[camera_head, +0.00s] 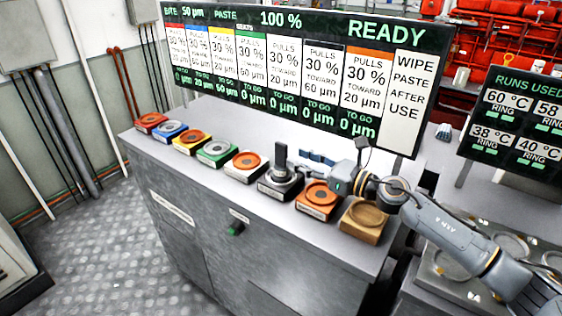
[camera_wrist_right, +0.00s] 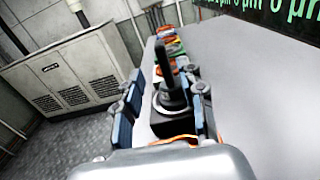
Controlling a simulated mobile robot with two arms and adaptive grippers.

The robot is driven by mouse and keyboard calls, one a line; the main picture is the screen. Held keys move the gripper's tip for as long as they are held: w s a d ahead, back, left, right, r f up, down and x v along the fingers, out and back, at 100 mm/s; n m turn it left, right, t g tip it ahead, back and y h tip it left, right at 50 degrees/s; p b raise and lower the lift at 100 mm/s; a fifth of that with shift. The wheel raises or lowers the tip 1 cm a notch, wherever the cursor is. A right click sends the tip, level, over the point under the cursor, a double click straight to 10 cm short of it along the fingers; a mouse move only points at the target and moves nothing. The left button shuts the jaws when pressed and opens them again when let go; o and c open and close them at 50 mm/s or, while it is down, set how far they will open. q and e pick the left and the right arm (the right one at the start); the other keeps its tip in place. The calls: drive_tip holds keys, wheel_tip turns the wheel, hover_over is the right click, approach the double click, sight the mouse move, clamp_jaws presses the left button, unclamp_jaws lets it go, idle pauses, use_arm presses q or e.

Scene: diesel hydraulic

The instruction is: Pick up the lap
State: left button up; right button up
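The lap (camera_head: 281,170) has a dark upright handle on a round grey disc and sits on a dark block (camera_head: 272,192) on the bench. In the right wrist view the lap (camera_wrist_right: 171,85) stands upright between my finger pads. My right gripper (camera_head: 312,165) comes in from the right, low over the bench, beside the lap. In the wrist view the right gripper (camera_wrist_right: 163,108) is open, with blue-padded fingers either side of the lap and a visible gap on the left. Contact on the right side cannot be told. My left gripper is not in view.
A row of coloured blocks with round discs (camera_head: 217,151) runs left along the bench (camera_head: 290,225). An orange block (camera_head: 317,199) and a wooden block (camera_head: 364,221) stand right, under my arm. A display board (camera_head: 300,75) stands behind. The front strip of the bench is clear.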

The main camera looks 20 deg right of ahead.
sight(287, 154)
drive_tip(key=shift+x, duration=1.1)
drive_tip(key=p+x, duration=0.1)
drive_tip(key=x, duration=0.1)
drive_tip(key=p+x, duration=0.1)
drive_tip(key=x, duration=0.2)
drive_tip(key=shift+w+d+f, duration=0.1)
drive_tip(key=shift+d+f, duration=0.1)
drive_tip(key=shift+f, duration=0.05)
drive_tip(key=shift+c, duration=0.9)
clamp_jaws()
